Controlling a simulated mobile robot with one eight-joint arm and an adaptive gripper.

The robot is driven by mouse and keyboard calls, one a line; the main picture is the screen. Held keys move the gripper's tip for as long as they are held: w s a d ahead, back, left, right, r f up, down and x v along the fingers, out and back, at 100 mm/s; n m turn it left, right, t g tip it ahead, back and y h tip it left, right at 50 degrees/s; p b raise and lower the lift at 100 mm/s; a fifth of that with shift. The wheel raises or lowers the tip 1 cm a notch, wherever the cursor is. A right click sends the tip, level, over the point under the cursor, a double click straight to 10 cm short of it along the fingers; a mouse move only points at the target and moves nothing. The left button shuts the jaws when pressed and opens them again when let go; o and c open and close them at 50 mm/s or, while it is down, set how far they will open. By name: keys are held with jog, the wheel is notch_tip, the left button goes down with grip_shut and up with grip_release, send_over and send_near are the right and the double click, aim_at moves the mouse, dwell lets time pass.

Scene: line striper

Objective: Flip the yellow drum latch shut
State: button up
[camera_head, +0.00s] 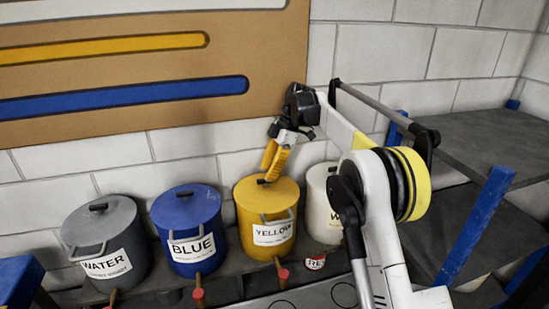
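The yellow drum (264,238) stands on a shelf against the wall, labelled YELLOW. Its yellow lid (268,195) sits on top with a dark piece at the centre. A grey bail-like bar (277,216) shows on its front upper edge; I cannot tell whether this is the latch or how it is set. My gripper (272,162) has yellow fingers and hangs just above the drum's lid, pointing down near the dark piece. The fingers overlap in this view, so their opening is hidden. Whether they touch the lid is unclear.
A grey WATER drum (104,238) and a blue BLUE drum (187,221) stand to the left. A white drum (317,212) stands close on the right, partly behind my arm. Red-tipped taps (283,273) stick out in front. Dark shelves with blue posts (476,222) are at right.

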jog(key=v, duration=0.9)
jog(key=shift+d+r, duration=0.15)
jog(key=shift+r, duration=0.2)
jog(key=s+d+f+m+t+h+b, duration=0.1)
jog(key=s+d+f+m+t+b, duration=0.1)
jog(key=s+f+m+b, duration=0.35)
jog(key=s+d+f+m+t+h+b, duration=0.1)
jog(key=s+d+f+m+b, duration=0.15)
jog(key=s+b, duration=0.5)
jog(key=s+d+f+m+t+h+b, duration=0.1)
jog(key=s+d+f+m+t+b, duration=0.1)
jog(key=s+f+m+b, duration=0.45)
jog(key=s+d+f+m+t+b, duration=0.1)
jog(key=s+d+f+m+b, duration=0.1)
jog(key=s+f, duration=0.8)
jog(key=s+d+f+m+t+h+b, duration=0.1)
jog(key=s+d+f+m+t+b, duration=0.1)
jog(key=s+f+m+b, duration=0.2)
jog(key=s+f+b, duration=0.3)
jog(key=s+f, duration=0.3)
jog(key=f, duration=0.2)
jog(key=shift+s+d+f+b, duration=0.15)
jog(key=shift+s+b, duration=0.15)
jog(key=shift+s, duration=0.1)
